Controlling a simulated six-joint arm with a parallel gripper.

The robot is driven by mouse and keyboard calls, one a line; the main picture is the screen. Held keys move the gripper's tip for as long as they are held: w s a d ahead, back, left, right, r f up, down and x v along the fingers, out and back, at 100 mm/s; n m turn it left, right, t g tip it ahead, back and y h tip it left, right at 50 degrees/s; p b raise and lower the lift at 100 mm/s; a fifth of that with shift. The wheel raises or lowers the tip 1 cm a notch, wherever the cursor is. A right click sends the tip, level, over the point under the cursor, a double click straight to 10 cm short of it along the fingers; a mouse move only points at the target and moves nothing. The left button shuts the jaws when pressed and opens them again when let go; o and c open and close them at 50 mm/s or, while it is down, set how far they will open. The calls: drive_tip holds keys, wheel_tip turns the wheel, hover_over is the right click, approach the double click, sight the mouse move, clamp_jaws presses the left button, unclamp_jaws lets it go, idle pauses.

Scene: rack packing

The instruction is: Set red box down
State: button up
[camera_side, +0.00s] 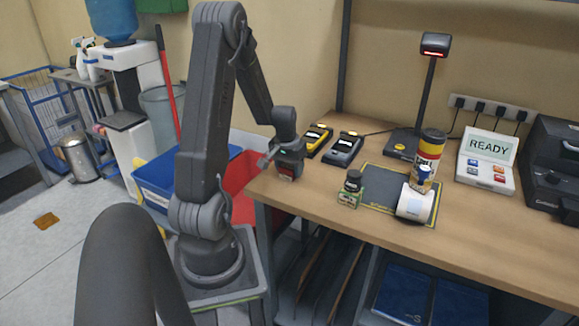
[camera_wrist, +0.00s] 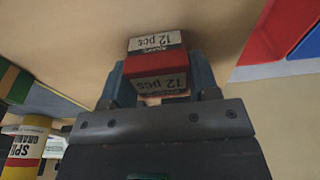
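The red box (camera_wrist: 157,67) has white labels reading "12 pcs". In the wrist view it sits between the two blue-grey fingers of my gripper (camera_wrist: 156,80), which press against its sides. In the side view, my gripper (camera_side: 288,162) points down over the left end of the wooden table (camera_side: 480,222). A small red part of the box (camera_side: 287,173) shows below it; the rest is hidden by the gripper. The box is at or just above the tabletop; I cannot tell whether it touches.
Two handheld devices (camera_side: 343,149) lie behind my gripper. A red bin (camera_side: 240,183) stands below the table's left edge.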

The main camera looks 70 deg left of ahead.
sight(287, 168)
drive_tip(key=o, duration=0.4)
drive_tip(key=shift+c, duration=0.2)
drive_tip(key=shift+r, duration=0.15)
wheel_tip(287, 168, up, 12)
drive_tip(key=s+d, duration=0.1)
drive_tip(key=w+d+r+m+t, duration=0.1)
drive_tip(key=w+d+r+m, duration=0.15)
drive_tip(key=d, duration=0.65)
drive_tip(key=w+d+r+m+t, duration=0.15)
drive_tip(key=d+r, duration=0.25)
drive_tip(key=d, duration=0.4)
drive_tip(key=s+d+r+m+t, duration=0.1)
drive_tip(key=s+d+m, duration=0.1)
drive_tip(key=d, duration=0.5)
drive_tip(key=s+d+r+m+t+h, duration=0.1)
drive_tip(key=s+d+m, duration=0.2)
drive_tip(key=s+d, duration=0.2)
drive_tip(key=d, duration=0.3)
drive_tip(key=shift+d, duration=0.25)
